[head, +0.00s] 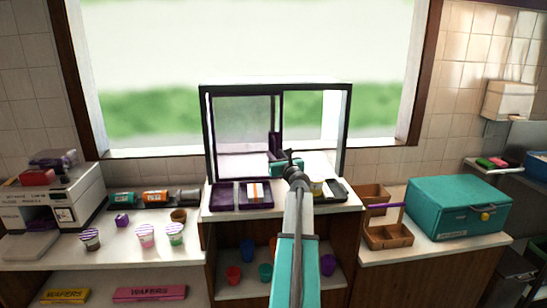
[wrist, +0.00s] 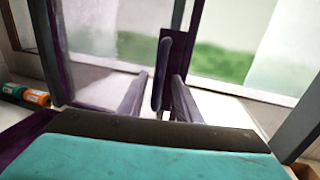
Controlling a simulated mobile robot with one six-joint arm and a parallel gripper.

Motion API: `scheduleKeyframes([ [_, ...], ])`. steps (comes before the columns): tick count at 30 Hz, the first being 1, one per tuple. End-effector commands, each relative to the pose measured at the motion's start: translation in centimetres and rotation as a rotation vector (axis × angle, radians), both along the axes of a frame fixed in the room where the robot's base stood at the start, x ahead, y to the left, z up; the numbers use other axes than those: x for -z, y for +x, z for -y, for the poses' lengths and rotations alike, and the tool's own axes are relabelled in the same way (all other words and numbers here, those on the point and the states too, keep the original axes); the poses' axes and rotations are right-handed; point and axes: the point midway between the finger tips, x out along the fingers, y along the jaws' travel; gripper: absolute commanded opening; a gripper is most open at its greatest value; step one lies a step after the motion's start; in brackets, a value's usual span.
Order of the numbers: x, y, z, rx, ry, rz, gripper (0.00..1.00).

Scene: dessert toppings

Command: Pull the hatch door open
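The hatch is a dark-framed glass box on the counter in front of the window. Its door (head: 244,125) is a glass pane with a dark purple frame on the left side; it also shows in the wrist view (wrist: 100,35). An upright purple handle (wrist: 161,75) stands out from the door's right edge. My gripper (head: 289,156) is in front of the hatch, near the handle. In the wrist view its two fingers are apart, one on each side of the handle's lower part. A gap shows on the left; contact on the right cannot be told.
Purple trays (head: 223,197) and a dark tray (head: 337,190) lie on the counter below the hatch. A teal box (head: 455,208) and wooden trays (head: 388,236) stand to the right. Striped cups (head: 146,236) and a white machine (head: 60,200) stand to the left.

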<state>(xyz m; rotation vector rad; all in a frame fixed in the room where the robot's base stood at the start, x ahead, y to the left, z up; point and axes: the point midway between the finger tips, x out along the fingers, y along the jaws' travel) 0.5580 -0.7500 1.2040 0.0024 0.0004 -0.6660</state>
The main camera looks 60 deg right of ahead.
Motion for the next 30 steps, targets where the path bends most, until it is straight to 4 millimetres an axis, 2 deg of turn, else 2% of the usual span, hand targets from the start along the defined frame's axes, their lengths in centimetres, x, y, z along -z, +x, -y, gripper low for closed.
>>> scheduleKeyframes([
  [14,-0.1,-0.4,-0.3,0.001,-0.001,0.002,0.31],
  [30,0.0,-4.1,-3.3,0.001,-0.001,0.002,0.31],
])
